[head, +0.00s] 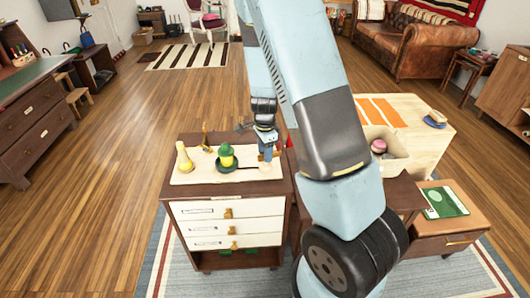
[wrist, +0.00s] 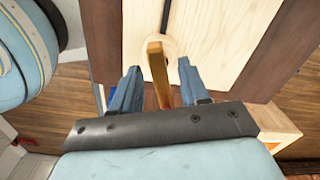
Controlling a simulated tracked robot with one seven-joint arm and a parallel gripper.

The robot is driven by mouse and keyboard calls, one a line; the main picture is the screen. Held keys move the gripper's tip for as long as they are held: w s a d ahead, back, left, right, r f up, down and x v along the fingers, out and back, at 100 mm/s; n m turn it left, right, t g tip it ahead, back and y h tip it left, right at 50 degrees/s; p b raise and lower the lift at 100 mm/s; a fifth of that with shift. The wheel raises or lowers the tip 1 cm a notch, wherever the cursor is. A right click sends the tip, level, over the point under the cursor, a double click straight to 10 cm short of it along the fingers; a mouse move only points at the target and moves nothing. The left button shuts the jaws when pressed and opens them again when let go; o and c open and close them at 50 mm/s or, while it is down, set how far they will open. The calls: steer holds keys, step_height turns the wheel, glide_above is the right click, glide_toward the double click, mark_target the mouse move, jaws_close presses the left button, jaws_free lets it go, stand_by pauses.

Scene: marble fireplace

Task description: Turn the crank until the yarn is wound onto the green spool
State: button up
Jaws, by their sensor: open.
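A green spool (head: 226,158) with a yellow band stands upright on the pale top of a small drawer cabinet (head: 228,210). A yellow cone of yarn (head: 185,158) stands to its left. My gripper (head: 267,148) is at the right side of this top, right of the green spool. In the wrist view my gripper (wrist: 158,78) is open, its two blue fingers on either side of a golden wooden bar (wrist: 155,50), which looks like the crank handle. A pale round disc shows behind the bar. Gaps show beside the bar, so it is not clamped. My arm hides what lies right of the gripper.
A small brass-coloured post (head: 206,134) stands behind the spools. A pale wooden unit (head: 425,140) with orange stripes is to the right, beyond my arm. Open wooden floor lies to the left.

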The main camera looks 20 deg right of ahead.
step_height(320, 180, up, 14)
steer(key=shift+f, duration=0.25)
stand_by(0.3)
stand_by(0.3)
steer(key=s+a+r+n+t, duration=0.1)
steer(key=s+r+n+t, duration=0.4)
steer(key=s+r+n, duration=1.2)
steer(key=s+r, duration=0.5)
steer(key=s, duration=0.3)
steer(key=shift+s+r+t, duration=0.2)
steer(key=shift+r+t, duration=0.1)
